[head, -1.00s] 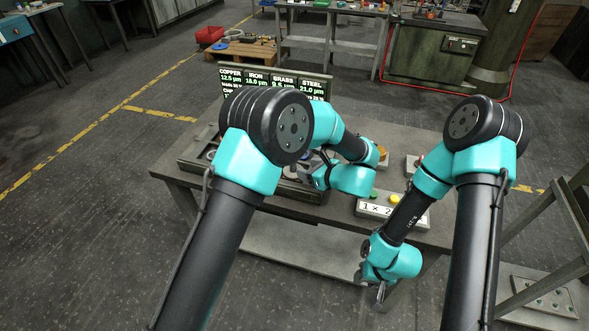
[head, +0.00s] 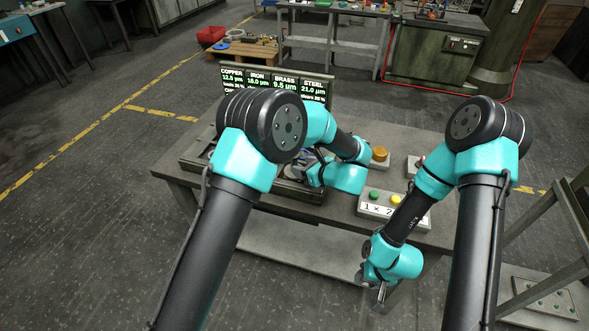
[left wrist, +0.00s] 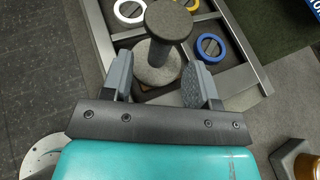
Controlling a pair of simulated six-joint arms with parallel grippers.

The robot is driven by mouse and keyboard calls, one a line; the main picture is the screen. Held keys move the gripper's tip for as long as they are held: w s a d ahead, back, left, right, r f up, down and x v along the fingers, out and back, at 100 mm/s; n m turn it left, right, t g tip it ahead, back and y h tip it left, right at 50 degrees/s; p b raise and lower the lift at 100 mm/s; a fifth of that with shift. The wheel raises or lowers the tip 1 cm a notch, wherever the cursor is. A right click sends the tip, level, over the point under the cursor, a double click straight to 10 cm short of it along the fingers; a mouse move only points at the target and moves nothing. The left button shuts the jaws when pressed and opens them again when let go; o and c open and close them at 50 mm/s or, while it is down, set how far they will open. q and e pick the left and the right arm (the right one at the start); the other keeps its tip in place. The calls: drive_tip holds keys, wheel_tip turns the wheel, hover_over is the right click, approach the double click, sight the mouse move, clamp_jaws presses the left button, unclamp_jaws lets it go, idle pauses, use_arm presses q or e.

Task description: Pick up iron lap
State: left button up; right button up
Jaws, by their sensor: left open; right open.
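The lap, a grey piece with a round dark knob (left wrist: 168,22) on a stem above a wide disc base (left wrist: 158,68), stands in a compartment of the tray (left wrist: 243,38). My left gripper (left wrist: 163,85) is open, its two fingers on either side of the lap's stem and base in the left wrist view; I cannot tell whether they touch it. In the head view my left gripper (head: 302,168) is over the tray and mostly hidden by my arm. My right gripper (head: 377,293) is open and empty in front of the table's front edge.
A white ring (left wrist: 130,11) and a blue ring (left wrist: 211,46) lie in neighbouring compartments. A display board (head: 284,82) stands behind the tray. A button box (head: 378,207) with green and yellow buttons sits to the right, with an orange-topped piece (head: 380,154) behind it.

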sight(297, 164)
use_arm(q)
drive_tip(key=x, duration=0.5)
drive_tip(key=shift+d, duration=0.1)
clamp_jaws()
idle(0.6)
